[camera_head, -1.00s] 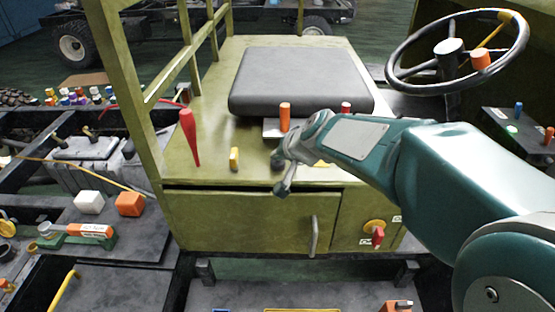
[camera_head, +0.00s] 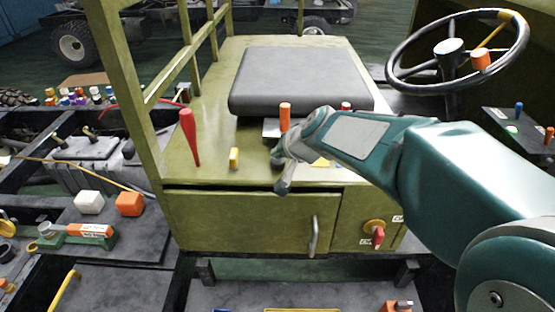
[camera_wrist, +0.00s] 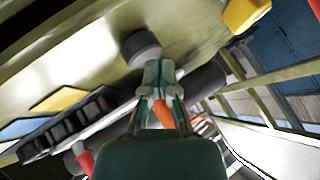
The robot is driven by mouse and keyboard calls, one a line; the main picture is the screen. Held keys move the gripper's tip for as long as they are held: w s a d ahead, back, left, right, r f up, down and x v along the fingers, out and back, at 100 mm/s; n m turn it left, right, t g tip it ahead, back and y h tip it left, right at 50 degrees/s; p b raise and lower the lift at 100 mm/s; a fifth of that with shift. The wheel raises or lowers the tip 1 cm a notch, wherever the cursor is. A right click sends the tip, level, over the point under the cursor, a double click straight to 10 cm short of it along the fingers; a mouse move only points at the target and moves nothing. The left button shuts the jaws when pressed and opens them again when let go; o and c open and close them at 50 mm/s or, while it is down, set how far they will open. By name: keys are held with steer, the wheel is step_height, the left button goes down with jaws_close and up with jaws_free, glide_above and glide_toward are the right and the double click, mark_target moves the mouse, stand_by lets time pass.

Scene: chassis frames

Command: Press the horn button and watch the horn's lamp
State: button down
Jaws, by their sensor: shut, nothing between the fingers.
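My gripper (camera_head: 281,187) is shut and empty, hanging low over the front of the olive seat box (camera_head: 213,170). In the wrist view its fingertips (camera_wrist: 158,68) are together, close to a grey round knob (camera_wrist: 142,48), which may be the horn button. I cannot tell whether they touch it. In the head view the gripper largely hides that spot. I cannot identify the horn's lamp with certainty.
A red lever (camera_head: 190,138) stands at the left, and an orange-topped lever (camera_head: 285,117) stands behind the gripper. A grey seat cushion (camera_head: 300,80) lies behind them. A red rotary switch (camera_head: 378,236) is on the front panel. The steering wheel (camera_head: 400,82) is at the right.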

mark_target(280, 163)
steer(key=shift+r, duration=0.5)
steer(key=shift+r, duration=0.1)
steer(key=shift+r, duration=2.4)
steer(key=shift+s+d, duration=0.15)
steer(key=shift+s, duration=0.05)
steer(key=s+d+f+h, duration=0.1)
steer(key=s+d, duration=0.3)
steer(key=s, duration=0.4)
steer(key=s+d+f+n+g+h, duration=0.1)
steer(key=s+d+f+h, duration=0.1)
steer(key=s+d, duration=0.3)
steer(key=s+d+f+n+g+h, duration=0.1)
steer(key=s+d, duration=0.4)
steer(key=s, duration=0.6)
step_height(280, 163, down, 2)
steer(key=shift+s+f+h, duration=0.1)
steer(key=shift+s+h, duration=0.2)
steer(key=shift+h, duration=0.3)
